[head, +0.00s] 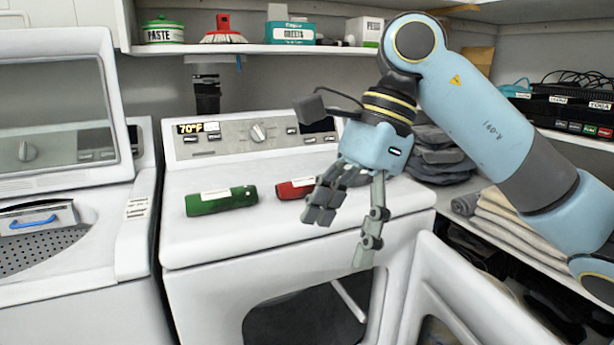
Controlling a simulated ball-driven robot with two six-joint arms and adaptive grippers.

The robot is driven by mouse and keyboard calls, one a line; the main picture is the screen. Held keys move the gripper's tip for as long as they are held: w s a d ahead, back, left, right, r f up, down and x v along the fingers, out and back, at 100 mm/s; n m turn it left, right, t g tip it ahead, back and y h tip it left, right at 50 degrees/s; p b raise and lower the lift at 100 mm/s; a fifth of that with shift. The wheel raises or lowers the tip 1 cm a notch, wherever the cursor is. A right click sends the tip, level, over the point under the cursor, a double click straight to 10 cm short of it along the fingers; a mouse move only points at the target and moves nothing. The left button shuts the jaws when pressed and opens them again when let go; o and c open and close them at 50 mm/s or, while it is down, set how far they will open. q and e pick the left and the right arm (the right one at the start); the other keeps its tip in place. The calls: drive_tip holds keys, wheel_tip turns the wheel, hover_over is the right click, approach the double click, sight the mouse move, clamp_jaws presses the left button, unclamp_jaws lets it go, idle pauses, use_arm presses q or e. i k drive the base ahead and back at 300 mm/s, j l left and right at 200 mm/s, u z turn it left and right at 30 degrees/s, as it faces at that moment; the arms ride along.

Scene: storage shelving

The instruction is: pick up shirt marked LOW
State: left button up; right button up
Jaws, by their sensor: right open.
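A green rolled bundle (222,202) with a white label lies on top of the white dryer (205,240). A red rolled bundle (292,189), also with a white label, lies to its right, partly hidden behind my right gripper's fingers. Both look like rolled shirts. The labels are too small to read, so I cannot tell which is marked LOW. My right gripper (342,233) is open and empty, fingers pointing down, in front of the red bundle and above the dryer's front edge. My left gripper is not in view.
The dryer's front door (465,285) hangs open at lower right. A washer (60,260) with its lid raised stands at left. Folded cloths (520,225) lie on the right shelf. A shelf with boxes and a PASTE tin (164,32) runs above.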

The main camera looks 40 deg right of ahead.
sight(297, 188)
drive_tip(key=i+l, duration=1.05)
drive_tip(key=l, duration=0.1)
